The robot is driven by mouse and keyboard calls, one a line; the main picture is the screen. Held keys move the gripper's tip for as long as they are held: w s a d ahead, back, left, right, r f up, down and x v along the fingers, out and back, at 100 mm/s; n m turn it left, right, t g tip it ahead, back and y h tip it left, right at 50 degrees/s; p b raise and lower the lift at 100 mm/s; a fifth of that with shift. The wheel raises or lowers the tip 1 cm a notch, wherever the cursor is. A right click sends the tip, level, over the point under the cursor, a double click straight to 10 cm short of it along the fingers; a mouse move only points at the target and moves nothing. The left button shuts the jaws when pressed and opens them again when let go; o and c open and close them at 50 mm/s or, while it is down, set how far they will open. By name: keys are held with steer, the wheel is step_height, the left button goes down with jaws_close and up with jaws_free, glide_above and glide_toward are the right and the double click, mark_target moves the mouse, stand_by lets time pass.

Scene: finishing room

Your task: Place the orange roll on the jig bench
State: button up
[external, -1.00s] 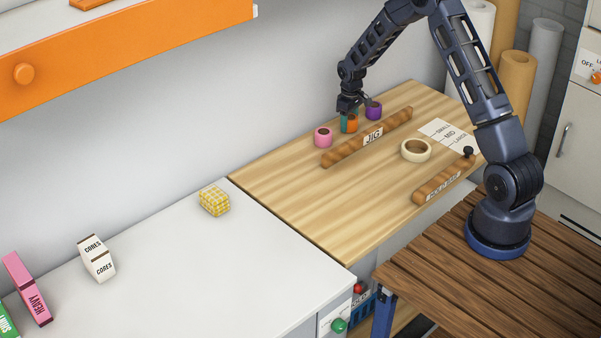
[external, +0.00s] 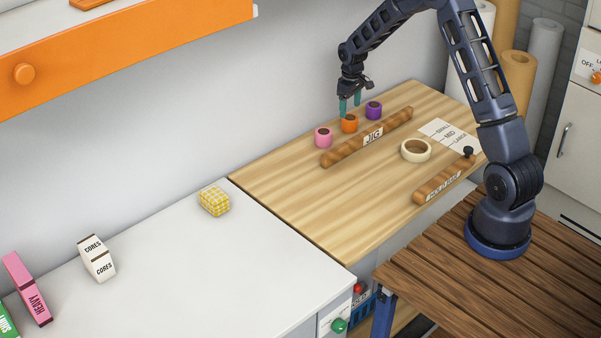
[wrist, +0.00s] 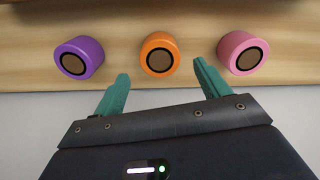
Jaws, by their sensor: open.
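The orange roll (external: 349,124) stands on the wooden jig bench (external: 300,199), behind the wooden bar labelled JIG (external: 340,154). It is between a pink roll (external: 323,138) on its left and a purple roll (external: 373,111) on its right. My gripper (external: 350,106) is open and empty, just above the orange roll. In the wrist view the orange roll (wrist: 159,55) shows beyond and between the spread teal fingers (wrist: 160,79), with the purple roll (wrist: 78,57) at left and the pink roll (wrist: 242,54) at right.
A cream ring-shaped roll (external: 416,151), a size card (external: 448,133) and a second wooden bar (external: 444,181) are on the right side of the bench. The bench's front left is clear. A white counter (external: 240,270) adjoins it, with a yellow checked block (external: 214,201).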

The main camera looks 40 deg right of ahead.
step_height(320, 180, up, 5)
step_height(320, 180, up, 13)
steer(key=t, duration=0.1)
glide_above(352, 115)
steer(key=s+a, duration=0.4)
steer(key=s, duration=0.3)
steer(key=s+a+r+m+t, duration=0.1)
steer(key=s+a+r, duration=0.3)
steer(key=s+r, duration=0.8)
steer(key=s+a+r+t, duration=0.1)
steer(key=s+a, duration=0.1)
steer(key=s, duration=1.1)
steer(key=s+a+r+m+t, duration=0.1)
steer(key=s+a, duration=0.1)
steer(key=s, duration=1.2)
steer(key=shift+s+t, duration=0.15)
steer(key=shift+t, duration=0.15)
